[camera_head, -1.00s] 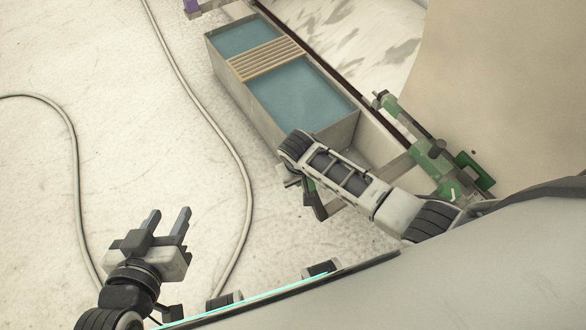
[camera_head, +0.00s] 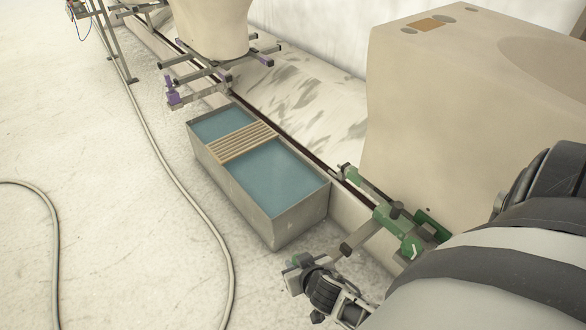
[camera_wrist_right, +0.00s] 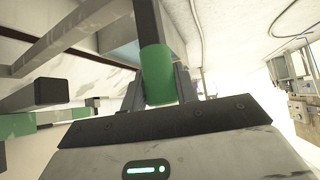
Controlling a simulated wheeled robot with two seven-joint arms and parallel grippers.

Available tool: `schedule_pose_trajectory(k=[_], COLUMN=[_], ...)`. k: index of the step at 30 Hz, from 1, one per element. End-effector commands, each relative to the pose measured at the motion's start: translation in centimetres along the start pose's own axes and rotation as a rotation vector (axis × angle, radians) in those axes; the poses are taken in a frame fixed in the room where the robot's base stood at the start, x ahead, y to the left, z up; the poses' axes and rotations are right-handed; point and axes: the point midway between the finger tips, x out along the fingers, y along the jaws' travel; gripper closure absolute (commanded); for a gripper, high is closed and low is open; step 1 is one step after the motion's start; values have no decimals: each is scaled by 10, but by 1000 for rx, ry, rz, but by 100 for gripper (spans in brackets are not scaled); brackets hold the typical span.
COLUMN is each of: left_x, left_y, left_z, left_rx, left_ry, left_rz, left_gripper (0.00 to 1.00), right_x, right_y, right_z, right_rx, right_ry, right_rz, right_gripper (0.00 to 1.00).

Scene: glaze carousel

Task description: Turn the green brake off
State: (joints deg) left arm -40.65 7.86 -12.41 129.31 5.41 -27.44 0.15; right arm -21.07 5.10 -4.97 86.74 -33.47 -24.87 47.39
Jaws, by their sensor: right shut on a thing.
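The green brake shows as a green sleeve (camera_wrist_right: 157,70) on a dark bar in the right wrist view. My right gripper (camera_wrist_right: 158,88) is shut on this sleeve, with one finger on each side. In the head view my right gripper (camera_head: 303,266) is low, right of centre, just in front of the tank's near corner. A small patch of green shows between its fingers there, mostly hidden. A green-marked frame (camera_head: 388,216) stands behind and to the right of it. My left gripper is out of view.
A grey tank (camera_head: 238,194) of blue liquid with wooden slats stands beside a dark rail (camera_head: 283,132). A large beige block (camera_head: 440,110) stands behind the green frame. A purple-marked frame (camera_head: 172,92) carries another beige form farther back. A hose (camera_head: 190,195) crosses the open floor at left.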

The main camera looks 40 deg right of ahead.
Motion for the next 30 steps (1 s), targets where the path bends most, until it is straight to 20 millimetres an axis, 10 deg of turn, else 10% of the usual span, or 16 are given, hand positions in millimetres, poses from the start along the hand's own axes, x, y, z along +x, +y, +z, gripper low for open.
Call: schedule_pose_trajectory(k=[19, 20, 22, 30], left_x=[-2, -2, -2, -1], left_y=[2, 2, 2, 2], left_z=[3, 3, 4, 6], left_rx=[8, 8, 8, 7], left_ry=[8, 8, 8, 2], left_rz=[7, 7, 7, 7], left_gripper=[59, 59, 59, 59], right_x=[0, 0, 0, 0], right_y=[1, 1, 1, 0], right_z=[-1, -1, -1, -1], right_rx=[13, 13, 12, 12], right_ry=[56, 56, 55, 55], right_rz=[-8, -8, -7, -8], right_gripper=[100, 68, 48, 48])
